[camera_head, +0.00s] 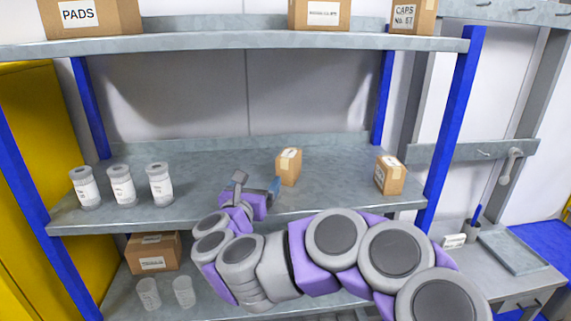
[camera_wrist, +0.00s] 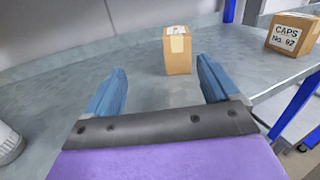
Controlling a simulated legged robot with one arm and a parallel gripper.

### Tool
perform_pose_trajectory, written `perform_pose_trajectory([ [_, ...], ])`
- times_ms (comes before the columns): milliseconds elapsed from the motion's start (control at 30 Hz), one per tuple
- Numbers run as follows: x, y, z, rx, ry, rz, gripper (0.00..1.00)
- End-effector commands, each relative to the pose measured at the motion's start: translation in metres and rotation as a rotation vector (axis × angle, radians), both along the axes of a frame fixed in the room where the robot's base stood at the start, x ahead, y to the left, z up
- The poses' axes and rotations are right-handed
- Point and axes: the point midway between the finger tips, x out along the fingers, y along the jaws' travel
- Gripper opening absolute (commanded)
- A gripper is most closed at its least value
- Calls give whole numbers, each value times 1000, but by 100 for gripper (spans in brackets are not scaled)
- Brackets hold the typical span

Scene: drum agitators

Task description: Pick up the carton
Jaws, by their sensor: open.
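A small brown carton (camera_head: 288,167) with pale tape stands upright on the middle shelf (camera_head: 330,196). In the wrist view the carton (camera_wrist: 178,52) is ahead of my gripper (camera_wrist: 160,88), slightly right of centre between the fingers.
Several white-labelled jars (camera_head: 121,185) stand on the shelf's left. Labelled boxes (camera_head: 319,13) sit on the upper shelf (camera_head: 250,44). A box (camera_head: 153,253) and two clear cups (camera_head: 183,292) are below. Blue posts (camera_head: 455,130) flank the shelves.

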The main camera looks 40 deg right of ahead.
Motion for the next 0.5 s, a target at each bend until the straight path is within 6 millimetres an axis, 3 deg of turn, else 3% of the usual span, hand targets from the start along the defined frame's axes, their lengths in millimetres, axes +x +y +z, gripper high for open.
perform_pose_trajectory([
  [167, -6, -26, -5, 34, -28, -69, 88],
  [500, 29, -75, -4, 28, -29, -71, 88],
])
